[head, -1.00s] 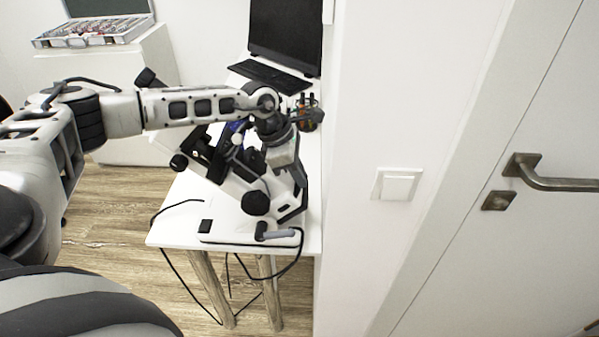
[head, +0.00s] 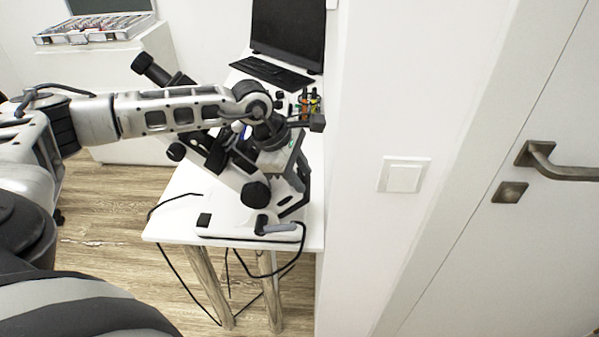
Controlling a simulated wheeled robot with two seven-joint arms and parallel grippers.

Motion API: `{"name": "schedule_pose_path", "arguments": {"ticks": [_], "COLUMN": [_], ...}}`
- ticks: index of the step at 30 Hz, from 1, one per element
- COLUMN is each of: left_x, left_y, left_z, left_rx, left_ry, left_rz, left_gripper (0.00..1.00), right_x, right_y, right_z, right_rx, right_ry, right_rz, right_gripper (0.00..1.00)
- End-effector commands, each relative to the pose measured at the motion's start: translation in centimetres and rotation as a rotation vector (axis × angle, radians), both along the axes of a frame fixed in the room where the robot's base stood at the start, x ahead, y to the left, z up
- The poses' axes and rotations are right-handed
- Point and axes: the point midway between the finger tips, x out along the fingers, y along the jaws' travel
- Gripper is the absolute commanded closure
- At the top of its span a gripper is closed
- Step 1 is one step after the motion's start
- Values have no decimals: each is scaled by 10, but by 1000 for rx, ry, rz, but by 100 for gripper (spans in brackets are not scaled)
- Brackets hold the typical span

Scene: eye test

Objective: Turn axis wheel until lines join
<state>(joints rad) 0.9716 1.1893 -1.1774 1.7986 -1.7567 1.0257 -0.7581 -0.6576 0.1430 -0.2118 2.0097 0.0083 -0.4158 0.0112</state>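A white and black eye-test instrument (head: 228,178) stands on the small white table, with a dark eyepiece tube (head: 152,68) tilted up to the left. It carries black round knobs, one low at the front (head: 256,194) and one on the left (head: 176,151). I cannot tell which is the axis wheel, and the lines are not visible. My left arm crosses in front of the instrument's upper part and hides some of it. My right gripper is out of view.
The white table (head: 180,226) has a joystick-like handle (head: 275,226) and hanging black cables at its front. A wall with a switch (head: 404,175) and a door handle (head: 550,162) close off the right side. A cabinet with a lens case (head: 95,28) is back left.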

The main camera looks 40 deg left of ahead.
Motion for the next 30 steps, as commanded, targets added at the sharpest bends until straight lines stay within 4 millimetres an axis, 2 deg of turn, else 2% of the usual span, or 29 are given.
{"name": "schedule_pose_path", "arguments": {"ticks": [5,8,11,22,27,30], "left_x": [0,-4,-10,-38,-47,-50], "left_y": [1,4,9,33,40,42], "left_z": [3,12,28,108,133,140], "left_rx": [0,-1,1,1,1,0], "left_ry": [-2,-3,-4,-5,-3,-1], "left_rz": [2,2,1,3,1,0], "left_gripper": [68,68,68,68,68,68], "right_x": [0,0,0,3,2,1], "right_y": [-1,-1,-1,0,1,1], "right_z": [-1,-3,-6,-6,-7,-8], "right_rx": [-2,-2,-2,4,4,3], "right_ry": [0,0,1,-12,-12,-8], "right_rz": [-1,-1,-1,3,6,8], "right_gripper": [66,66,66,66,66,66]}}
